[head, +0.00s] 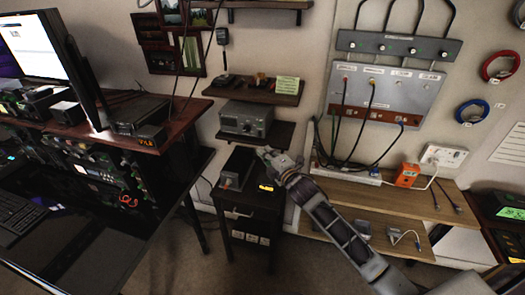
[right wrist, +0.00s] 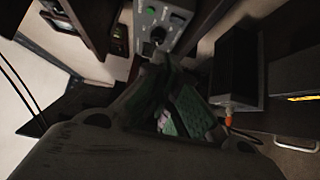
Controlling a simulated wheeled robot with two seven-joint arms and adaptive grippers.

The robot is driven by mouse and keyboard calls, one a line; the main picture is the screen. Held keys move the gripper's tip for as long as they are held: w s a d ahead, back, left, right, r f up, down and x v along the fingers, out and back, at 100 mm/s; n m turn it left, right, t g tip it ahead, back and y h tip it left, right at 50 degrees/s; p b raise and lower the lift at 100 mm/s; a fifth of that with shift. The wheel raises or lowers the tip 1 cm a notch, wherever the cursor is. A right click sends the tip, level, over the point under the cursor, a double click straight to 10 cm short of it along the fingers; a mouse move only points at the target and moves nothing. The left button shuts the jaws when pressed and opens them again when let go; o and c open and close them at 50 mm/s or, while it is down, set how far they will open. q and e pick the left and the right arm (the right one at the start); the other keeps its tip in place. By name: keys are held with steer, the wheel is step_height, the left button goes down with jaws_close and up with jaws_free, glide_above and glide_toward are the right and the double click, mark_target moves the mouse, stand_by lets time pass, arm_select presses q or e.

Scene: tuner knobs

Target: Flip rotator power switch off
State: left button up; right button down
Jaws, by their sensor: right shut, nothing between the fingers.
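A grey control box (head: 245,120) with a dial and knobs sits on a small dark wall shelf in the head view. It looks like the rotator unit, but I cannot read its label. In the right wrist view a grey control panel (right wrist: 165,20) shows green parts, a small switch and a dark round knob. My right gripper (head: 268,154) is shut and empty, just below and right of the box in the head view. In the right wrist view its fingertips (right wrist: 165,58) are close to the panel's lower edge; contact cannot be told. My left gripper is not in view.
A black box (head: 237,168) stands on a dark drawer cabinet (head: 243,198) below the shelf. A wooden bench (head: 400,190) with an orange device (head: 407,174) is right. A dark desk with monitors is left.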

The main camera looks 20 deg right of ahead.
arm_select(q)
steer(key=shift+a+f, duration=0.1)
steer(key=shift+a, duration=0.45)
arm_select(e)
steer(key=shift+s+d+r, duration=0.1)
steer(key=shift+s+d, duration=0.1)
steer(key=shift+s, duration=0.7)
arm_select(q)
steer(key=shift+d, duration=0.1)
